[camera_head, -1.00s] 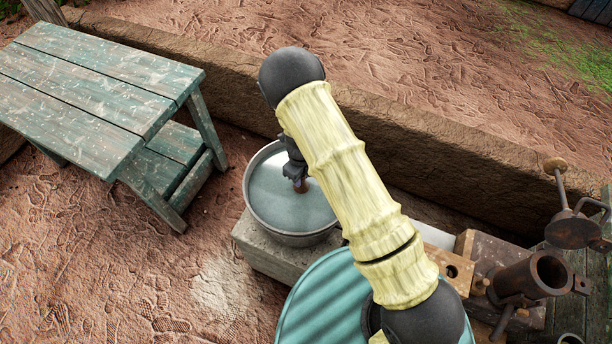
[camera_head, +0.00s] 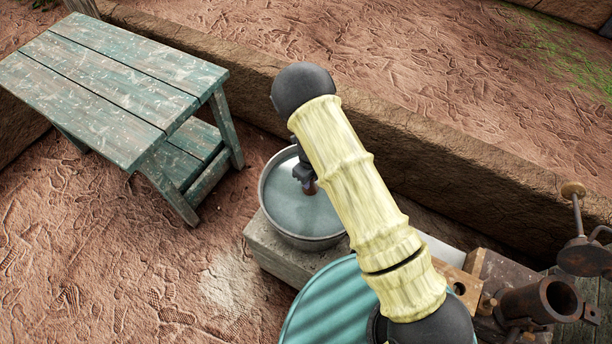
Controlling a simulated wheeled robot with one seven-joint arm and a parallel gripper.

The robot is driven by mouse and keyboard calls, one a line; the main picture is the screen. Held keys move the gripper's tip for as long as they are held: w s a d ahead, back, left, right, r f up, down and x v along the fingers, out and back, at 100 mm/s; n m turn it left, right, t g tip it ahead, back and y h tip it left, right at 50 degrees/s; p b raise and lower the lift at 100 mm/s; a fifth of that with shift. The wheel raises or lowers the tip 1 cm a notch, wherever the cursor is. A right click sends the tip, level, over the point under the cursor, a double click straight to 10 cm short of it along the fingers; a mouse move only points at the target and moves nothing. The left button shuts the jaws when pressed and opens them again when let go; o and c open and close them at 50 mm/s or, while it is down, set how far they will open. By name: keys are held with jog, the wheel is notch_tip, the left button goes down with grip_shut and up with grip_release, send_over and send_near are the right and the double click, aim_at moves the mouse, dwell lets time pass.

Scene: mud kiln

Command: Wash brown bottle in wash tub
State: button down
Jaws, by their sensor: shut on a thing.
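The wash tub (camera_head: 268,215) is a round grey metal basin filled with pale water, standing on a stone block. My gripper (camera_head: 309,184) hangs down over the tub, near its far right part, and is shut on the brown bottle (camera_head: 310,189). Only a small brown piece of the bottle shows below the dark jaws, at the water; I cannot tell how deep it is. My pale yellow arm covers the right side of the tub.
A worn green wooden bench (camera_head: 110,90) stands at the left. A low mud wall (camera_head: 440,165) runs behind the tub. A teal ribbed round lid or drum (camera_head: 325,305) is in front, with rusty metal tools (camera_head: 540,290) at the right. Bare ground lies at the lower left.

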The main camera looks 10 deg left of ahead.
jog(key=d, duration=0.2)
jog(key=s+d, duration=0.1)
jog(key=d, duration=0.1)
jog(key=shift+s, duration=0.2)
notch_tip(320, 180, up, 18)
jog(key=p, duration=1.4)
jog(key=shift+f+p, duration=0.2)
jog(key=shift+p, duration=0.2)
dwell(0.6)
